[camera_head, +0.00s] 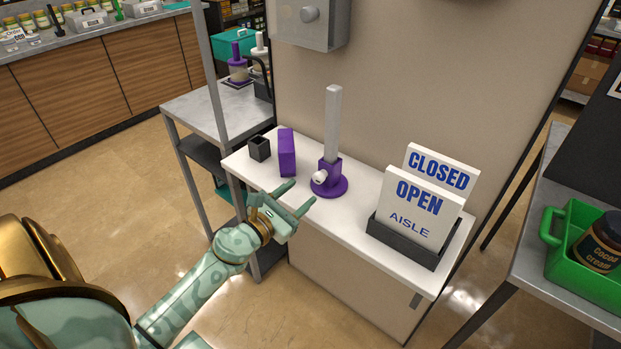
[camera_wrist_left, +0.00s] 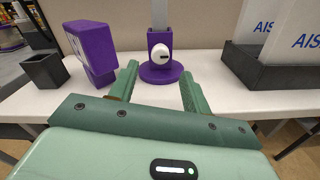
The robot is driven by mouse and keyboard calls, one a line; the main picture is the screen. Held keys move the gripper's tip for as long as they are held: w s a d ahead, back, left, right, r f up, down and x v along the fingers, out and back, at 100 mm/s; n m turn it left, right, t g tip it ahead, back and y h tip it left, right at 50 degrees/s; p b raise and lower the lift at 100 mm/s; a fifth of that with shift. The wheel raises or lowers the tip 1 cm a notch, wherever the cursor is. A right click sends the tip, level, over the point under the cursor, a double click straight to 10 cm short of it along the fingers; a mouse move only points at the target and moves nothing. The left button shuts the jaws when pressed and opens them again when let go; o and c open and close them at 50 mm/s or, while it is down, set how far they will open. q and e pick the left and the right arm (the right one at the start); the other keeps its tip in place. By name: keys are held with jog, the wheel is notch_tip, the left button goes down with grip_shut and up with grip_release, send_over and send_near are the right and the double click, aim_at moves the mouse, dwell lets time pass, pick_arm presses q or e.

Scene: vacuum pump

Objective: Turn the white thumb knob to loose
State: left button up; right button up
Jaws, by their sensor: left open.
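The white thumb knob (camera_head: 320,177) sits on the front of a purple stand (camera_head: 330,186) with a round base and a tall pale grey post (camera_head: 333,120). It also shows in the left wrist view (camera_wrist_left: 161,56), round with a dark slot, facing me. My left gripper (camera_head: 300,197) is open and empty in front of the stand, over the front edge of the white counter. In the left wrist view its two fingers (camera_wrist_left: 158,82) point at the stand, with the knob beyond and between them, not touched. My right gripper is out of view.
A purple box (camera_head: 287,153) and a dark open cup (camera_head: 260,148) stand left of the knob on the white counter (camera_head: 350,222). A dark holder (camera_head: 405,243) with OPEN and CLOSED signs stands right. A grey box (camera_head: 312,25) hangs on the wall above.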

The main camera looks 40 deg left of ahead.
aim_at(316, 181)
pick_arm(q)
jog(key=w, duration=0.4)
jog(key=shift+w+d, duration=0.2)
jog(key=shift+w, duration=0.15)
jog(key=shift+w+f, duration=0.1)
jog(key=shift+w, duration=0.4)
jog(key=c, duration=1)
